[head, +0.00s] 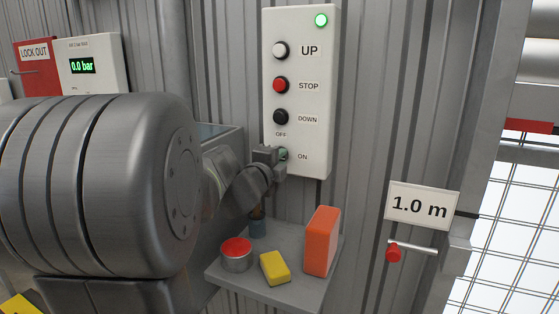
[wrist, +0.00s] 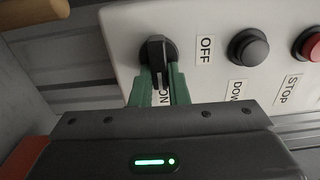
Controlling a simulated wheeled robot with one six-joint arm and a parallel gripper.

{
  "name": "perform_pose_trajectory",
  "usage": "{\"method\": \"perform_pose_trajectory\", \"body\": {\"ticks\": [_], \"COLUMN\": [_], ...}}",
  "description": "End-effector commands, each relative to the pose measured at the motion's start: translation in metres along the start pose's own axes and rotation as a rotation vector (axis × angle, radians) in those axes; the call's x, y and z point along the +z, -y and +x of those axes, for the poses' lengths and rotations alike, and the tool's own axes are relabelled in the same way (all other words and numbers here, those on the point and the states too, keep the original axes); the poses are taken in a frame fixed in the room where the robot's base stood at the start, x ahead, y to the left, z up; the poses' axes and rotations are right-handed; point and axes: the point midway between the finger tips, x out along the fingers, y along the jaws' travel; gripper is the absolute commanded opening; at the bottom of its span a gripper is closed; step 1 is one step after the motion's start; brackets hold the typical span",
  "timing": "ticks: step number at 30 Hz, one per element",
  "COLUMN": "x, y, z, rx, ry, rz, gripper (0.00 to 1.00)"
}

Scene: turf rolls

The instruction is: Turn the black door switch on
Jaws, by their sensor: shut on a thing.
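The black door switch (wrist: 157,48) is a rotary knob on the white control panel (head: 322,100). In the wrist view its handle points down the picture, towards the partly covered ON label (wrist: 165,96). The OFF label (wrist: 205,50) is to the right of the knob there. My gripper (wrist: 160,82) has green fingers on either side of the handle and is shut on it. In the head view my gripper (head: 280,155) is at the panel's lower left and hides most of the switch. A green lamp (head: 321,20) glows at the panel's top.
UP, STOP (head: 281,85) and DOWN (head: 281,117) buttons sit above the switch. A red-handled lever (head: 394,252) is at the right.

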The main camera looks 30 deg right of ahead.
Motion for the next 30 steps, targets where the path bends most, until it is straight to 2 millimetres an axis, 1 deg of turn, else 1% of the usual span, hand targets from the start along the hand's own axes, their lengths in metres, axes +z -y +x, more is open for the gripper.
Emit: {"method": "perform_pose_trajectory", "body": {"ticks": [2, 3, 5, 6, 14, 17, 20, 23, 30], "x": [0.0, 0.0, 0.0, 0.0, 0.0, 0.0, 0.001, 0.001, 0.001], "y": [-0.001, -0.001, -0.001, -0.001, 0.0, 0.0, 0.001, 0.002, 0.001], "z": [0.0, 0.0, 0.0, 0.0, -0.001, -0.006, -0.018, -0.037, -0.088], "rx": [0.003, 0.003, 0.002, 0.002, 0.001, 0.001, 0.0, 0.0, 0.0], "ry": [0.0, 0.0, 0.0, 0.0, 0.0, 0.001, 0.003, 0.002, 0.004], "rz": [0.002, 0.001, 0.001, 0.001, 0.0, 0.0, 0.001, 0.001, 0.002], "gripper": [0.0, 0.22, 0.34, 0.36, 0.36, 0.36, 0.36, 0.36, 0.36]}}
